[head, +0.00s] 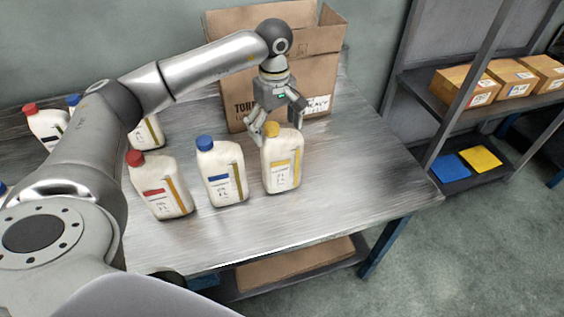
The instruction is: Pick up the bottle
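Three white bottles stand upright in a front row on the grey table (340,180): a red-capped bottle (161,188), a blue-capped bottle (223,172) and a yellow-capped bottle (282,163). My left gripper (275,122) is open and points down around the top of the yellow-capped bottle, one finger on each side of it. I cannot tell whether the fingers touch the bottle. The bottle rests on the table. My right gripper is not in view.
A cardboard box (325,75) stands open behind the gripper. More bottles, including a red-capped one (46,128), stand at the back left, partly hidden by my arm. A shelf rack (430,95) with small boxes is at right. The table's right part is clear.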

